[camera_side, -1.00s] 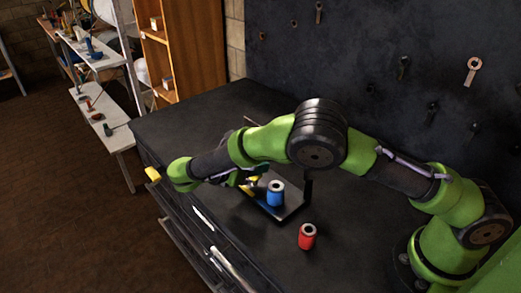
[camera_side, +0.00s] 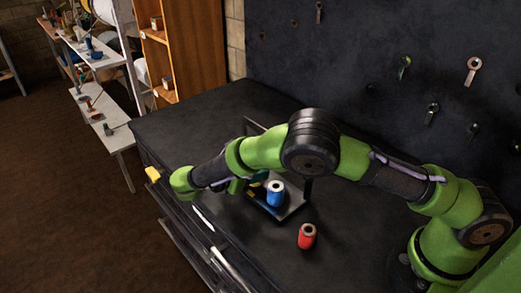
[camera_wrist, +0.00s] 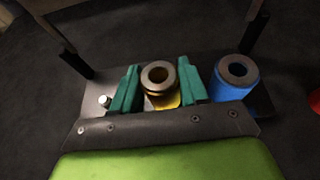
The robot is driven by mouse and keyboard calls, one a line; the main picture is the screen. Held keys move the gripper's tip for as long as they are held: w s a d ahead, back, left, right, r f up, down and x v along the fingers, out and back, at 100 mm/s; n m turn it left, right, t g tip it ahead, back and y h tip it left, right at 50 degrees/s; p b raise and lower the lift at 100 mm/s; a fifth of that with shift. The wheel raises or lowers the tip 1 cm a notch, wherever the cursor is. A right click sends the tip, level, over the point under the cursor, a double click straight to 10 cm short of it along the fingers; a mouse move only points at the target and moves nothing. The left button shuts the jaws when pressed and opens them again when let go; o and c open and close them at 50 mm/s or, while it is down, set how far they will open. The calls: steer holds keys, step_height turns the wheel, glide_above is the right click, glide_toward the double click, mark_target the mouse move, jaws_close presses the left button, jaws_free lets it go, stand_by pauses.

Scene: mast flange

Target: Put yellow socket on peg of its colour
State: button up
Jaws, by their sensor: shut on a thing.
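The yellow socket (camera_wrist: 165,99), with a dark steel ring top and an open bore, is between the green fingers of my gripper (camera_wrist: 158,88) in the wrist view. The gripper is shut on it, and the socket looks close to upright. It is over or on the metal plate (camera_wrist: 80,112); its lower end is hidden, so I cannot tell whether it is around a peg. In the side view my arm mostly hides the gripper and this socket. The blue socket (camera_side: 276,194) stands upright on the plate, to the right of the yellow one in the wrist view (camera_wrist: 236,80).
The red socket (camera_side: 307,236) stands on the dark bench in front of the plate. A small pale knob (camera_wrist: 103,101) is on the plate left of my gripper. Dark posts (camera_wrist: 254,30) of a frame rise behind the plate. The bench right of the plate has free room.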

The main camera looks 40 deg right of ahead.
steer(key=shift+f, duration=0.45)
steer(key=o, duration=1.2)
steer(key=v, duration=1.2)
